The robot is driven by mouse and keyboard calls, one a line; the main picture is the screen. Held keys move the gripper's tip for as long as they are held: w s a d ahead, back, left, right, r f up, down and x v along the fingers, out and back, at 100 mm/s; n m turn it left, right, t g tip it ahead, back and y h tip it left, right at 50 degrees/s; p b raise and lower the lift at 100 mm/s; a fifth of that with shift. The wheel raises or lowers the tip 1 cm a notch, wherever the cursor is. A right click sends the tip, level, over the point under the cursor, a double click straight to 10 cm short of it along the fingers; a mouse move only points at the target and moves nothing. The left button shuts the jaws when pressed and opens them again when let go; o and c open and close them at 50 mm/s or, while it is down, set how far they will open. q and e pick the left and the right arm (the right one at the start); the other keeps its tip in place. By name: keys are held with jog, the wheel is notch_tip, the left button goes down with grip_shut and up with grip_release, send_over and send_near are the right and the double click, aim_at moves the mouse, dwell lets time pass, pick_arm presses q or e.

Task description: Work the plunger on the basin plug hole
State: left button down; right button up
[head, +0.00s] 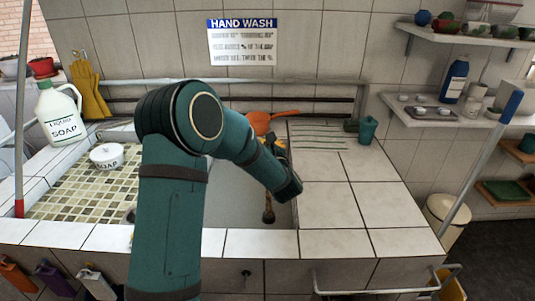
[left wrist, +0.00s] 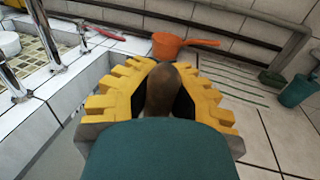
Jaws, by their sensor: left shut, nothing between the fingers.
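The plunger (head: 268,215) stands in the grey basin (head: 230,207); its low dark brown end shows below my left arm in the head view. The rest of it there is mostly hidden by the arm. In the left wrist view a brown rounded end, apparently the plunger's handle (left wrist: 166,92), shows between the yellow finger pads. My left gripper (left wrist: 165,68) is shut with nothing gripped, close around or beside that end; I cannot tell if they touch. In the head view the arm mostly hides this gripper. I cannot make out the plug hole. My right gripper is not in view.
An orange pan (head: 268,121) lies behind the basin. A green cup (head: 368,130) stands on the tiled top at right. A liquid soap jug (head: 58,115) and soap tub (head: 106,155) are at left. A rail (head: 385,280) runs along the front right.

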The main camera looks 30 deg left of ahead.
pick_arm(q)
jog(key=shift+f, duration=0.1)
dwell(0.6)
jog(key=shift+f, duration=0.5)
jog(key=shift+r, duration=0.7)
jog(key=shift+f, duration=0.15)
dwell(0.4)
jog(key=shift+f, duration=0.65)
jog(key=shift+r, duration=0.75)
jog(key=shift+f, duration=0.1)
